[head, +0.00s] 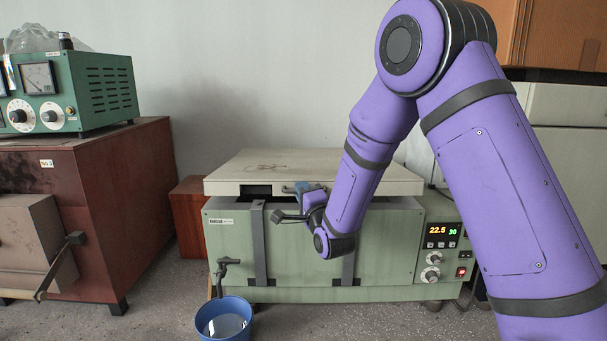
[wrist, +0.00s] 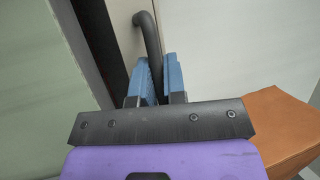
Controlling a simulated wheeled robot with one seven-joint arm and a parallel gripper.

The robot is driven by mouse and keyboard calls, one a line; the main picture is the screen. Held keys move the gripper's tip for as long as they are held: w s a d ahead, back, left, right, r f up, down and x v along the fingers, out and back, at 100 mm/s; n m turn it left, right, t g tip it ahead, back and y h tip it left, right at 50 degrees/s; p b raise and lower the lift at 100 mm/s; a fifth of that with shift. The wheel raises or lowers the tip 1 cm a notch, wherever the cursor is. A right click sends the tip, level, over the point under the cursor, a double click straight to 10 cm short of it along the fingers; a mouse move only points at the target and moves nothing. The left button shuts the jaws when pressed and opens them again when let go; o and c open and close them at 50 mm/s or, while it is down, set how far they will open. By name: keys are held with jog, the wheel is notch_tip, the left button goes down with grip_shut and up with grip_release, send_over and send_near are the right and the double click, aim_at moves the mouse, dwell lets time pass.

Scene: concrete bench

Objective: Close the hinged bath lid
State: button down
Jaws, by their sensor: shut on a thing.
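The bath is a green box (head: 300,240) with a display and knobs at its right. Its flat cream lid (head: 250,170) lies nearly level over the top. A dark gap shows between lid and body, also in the wrist view, beside the lid (wrist: 220,50); I cannot tell how far the lid is raised. My gripper (head: 302,187) is at the lid's front edge. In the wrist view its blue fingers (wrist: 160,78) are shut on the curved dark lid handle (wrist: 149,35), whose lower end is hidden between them.
A blue bucket (head: 224,318) stands on the floor below the tap (head: 224,270) at the bath's front left. A red-brown cabinet (head: 120,190) carries a green meter unit (head: 90,90) at left. A wooden box (head: 188,215) stands left of the bath.

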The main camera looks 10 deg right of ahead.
jog(key=shift+s+f, duration=0.1)
jog(key=shift+f, duration=2.65)
jog(key=c, duration=1.5)
grip_release()
jog(key=shift+r, duration=0.2)
jog(key=v, duration=1)
jog(key=shift+s+d+f, duration=0.1)
jog(key=shift+s, duration=0.25)
